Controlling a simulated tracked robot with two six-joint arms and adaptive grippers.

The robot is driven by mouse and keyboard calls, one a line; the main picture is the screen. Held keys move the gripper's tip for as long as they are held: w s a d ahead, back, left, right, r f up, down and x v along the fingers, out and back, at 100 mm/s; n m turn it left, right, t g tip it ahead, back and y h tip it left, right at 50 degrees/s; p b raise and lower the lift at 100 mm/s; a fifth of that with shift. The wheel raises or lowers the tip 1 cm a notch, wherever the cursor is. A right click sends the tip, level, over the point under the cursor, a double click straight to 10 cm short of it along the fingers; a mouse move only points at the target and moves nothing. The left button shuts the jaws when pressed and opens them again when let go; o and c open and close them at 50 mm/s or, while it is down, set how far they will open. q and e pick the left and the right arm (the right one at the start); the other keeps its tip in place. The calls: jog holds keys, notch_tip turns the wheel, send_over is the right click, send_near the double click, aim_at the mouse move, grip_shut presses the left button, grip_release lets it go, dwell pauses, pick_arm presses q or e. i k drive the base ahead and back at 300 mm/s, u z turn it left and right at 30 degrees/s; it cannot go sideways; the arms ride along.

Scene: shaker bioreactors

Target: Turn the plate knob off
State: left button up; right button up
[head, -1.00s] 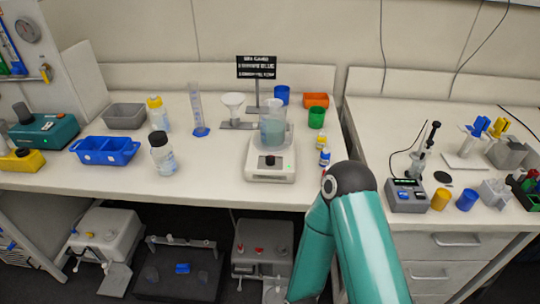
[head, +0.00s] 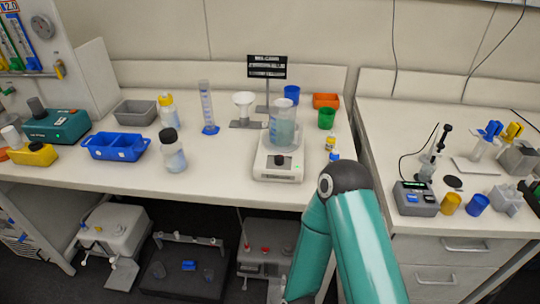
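The hot plate (head: 278,174) is a white box on the left bench, near its front edge. Its dark round knob (head: 279,160) faces the front; its setting is too small to read. A glass beaker (head: 284,132) with bluish-grey liquid stands on the plate. A teal arm of mine with a dark joint rises from the bottom, just right of and in front of the plate. Neither of my grippers shows in the head view, so whether they are open or shut is hidden.
Small bottles (head: 331,144) and a green cup (head: 326,118) stand right of the plate. A funnel stand (head: 247,124), a measuring cylinder (head: 207,110) and a capped bottle (head: 172,155) stand to its left.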

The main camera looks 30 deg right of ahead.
aim_at(278, 160)
jog(key=u, duration=0.7)
jog(key=k, duration=1.65)
jog(key=z, duration=0.8)
jog(key=i, duration=1.05)
jog(key=u, duration=0.05)
